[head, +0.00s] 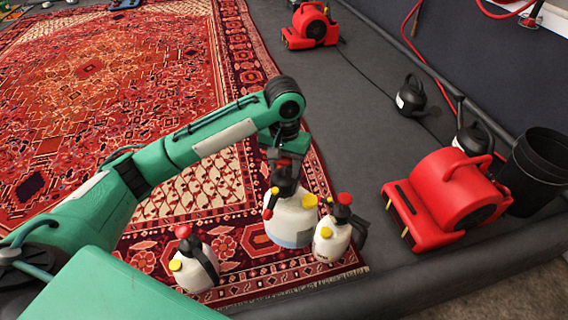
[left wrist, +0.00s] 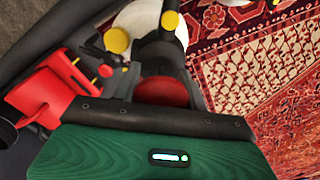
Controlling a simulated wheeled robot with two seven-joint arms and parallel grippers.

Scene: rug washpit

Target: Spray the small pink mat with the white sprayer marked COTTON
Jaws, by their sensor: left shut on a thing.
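My left gripper (head: 287,165) points down and is shut on the black top of the middle white sprayer (head: 292,222), which has a yellow cap. This sprayer looks larger than its neighbours; I cannot tell whether it is lifted. In the left wrist view its white body (left wrist: 136,14) shows behind the dark handle. A second white sprayer (head: 330,243) stands close on its right, and a third white sprayer (head: 196,272) stands to the left on the rug's edge. No COTTON marking is readable. I see no small pink mat. My right gripper is not in view.
A large red patterned rug (head: 105,75) covers the left. A red blower (head: 446,200) and black bucket (head: 535,172) stand right; another red blower (head: 311,27) is at the back. Black watering cans (head: 411,96) stand near the pit wall. Grey floor between is mostly clear.

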